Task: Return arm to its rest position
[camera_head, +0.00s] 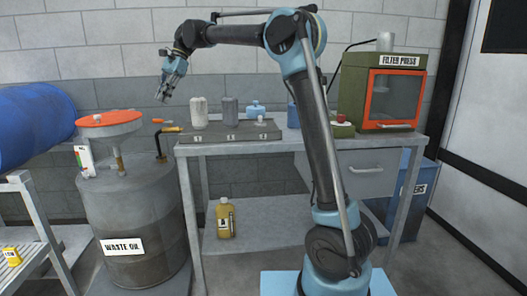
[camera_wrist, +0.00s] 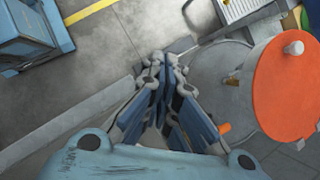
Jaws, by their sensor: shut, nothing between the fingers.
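My gripper (camera_head: 166,94) is shut and empty in the head view. It hangs in the air, pointing down, above and left of the bench, between the orange funnel (camera_head: 109,120) and the bottles on the bench. My arm is raised and reaches left from its base at the bench's front. In the wrist view my gripper (camera_wrist: 158,58) has its fingertips together with nothing between them. The funnel also shows there, to the right of the fingers (camera_wrist: 290,90).
A grey waste oil drum (camera_head: 135,220) stands under the funnel. The bench (camera_head: 235,148) carries a grey case (camera_head: 228,134), bottles and a green filter press (camera_head: 385,90). A blue drum (camera_head: 32,125) lies at the far left. A yellow-brown bottle (camera_head: 225,218) stands on the lower shelf.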

